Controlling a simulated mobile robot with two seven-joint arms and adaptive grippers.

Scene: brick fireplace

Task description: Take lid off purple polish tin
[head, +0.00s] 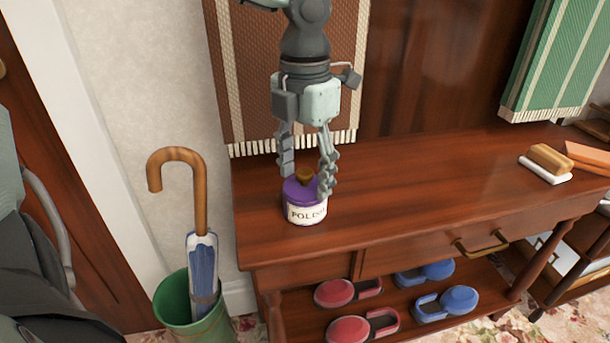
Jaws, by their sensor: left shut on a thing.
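The polish tin (306,213) stands upright near the left end of the wooden table, with a cream label that reads "POLISH". Its purple lid (297,192) has a brown knob (304,174) on top and appears to sit on the tin. My left gripper (308,178) comes down from above, its two fingers on either side of the knob and lid. It is shut on the lid, though the exact contact is partly hidden by the fingers. My right gripper is not in view.
The wooden table (420,190) is clear to the right of the tin, up to a brush (550,158) on a white base. A green umbrella stand (186,306) with an umbrella (202,260) is at left. Red slippers (335,292) and blue slippers (446,303) lie on the lower shelf.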

